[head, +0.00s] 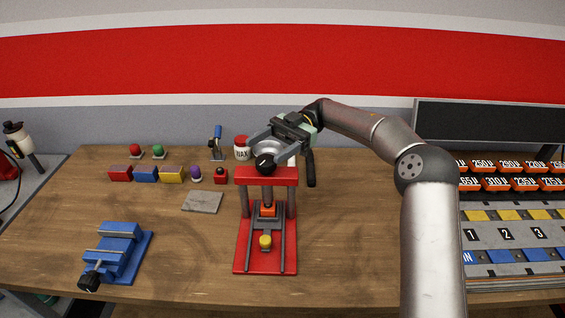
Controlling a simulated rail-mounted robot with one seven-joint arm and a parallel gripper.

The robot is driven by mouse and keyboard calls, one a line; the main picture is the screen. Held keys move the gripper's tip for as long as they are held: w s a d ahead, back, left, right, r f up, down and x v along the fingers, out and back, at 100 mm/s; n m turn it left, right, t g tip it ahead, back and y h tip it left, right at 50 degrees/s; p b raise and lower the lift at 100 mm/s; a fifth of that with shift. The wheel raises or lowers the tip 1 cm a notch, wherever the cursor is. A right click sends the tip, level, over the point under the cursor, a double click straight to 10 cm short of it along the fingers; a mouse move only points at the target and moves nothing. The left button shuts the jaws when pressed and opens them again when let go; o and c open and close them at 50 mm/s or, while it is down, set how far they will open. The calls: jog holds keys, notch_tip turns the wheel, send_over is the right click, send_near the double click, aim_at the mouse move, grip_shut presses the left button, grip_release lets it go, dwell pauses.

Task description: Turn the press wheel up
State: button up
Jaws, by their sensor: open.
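The red press (266,176) stands on the wooden bench near its middle, with two dark columns, a top beam and a red base plate (244,262). A dark round hub (265,163) sits above the beam. The press wheel is mostly hidden behind my gripper and this hub; I cannot make out its rim clearly. My gripper (268,147) is open right at the top of the press, its grey fingers around the wheel area. Whether they touch the wheel I cannot tell. Below the beam is an orange block (268,210), and a yellow cylinder (265,241) stands on the base.
A blue vise (119,247) is at front left. A grey plate (202,202) lies left of the press. Coloured blocks (146,174), buttons and a white jar (242,150) stand behind. The bench's front left middle is clear.

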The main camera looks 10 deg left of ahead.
jog(key=s+d+r+b, duration=0.2)
jog(key=s+d+r, duration=0.1)
jog(key=s, duration=0.4)
jog(key=shift+s+d+r+b, duration=0.25)
jog(key=shift+d+r+b, duration=0.1)
jog(key=shift+d, duration=0.5)
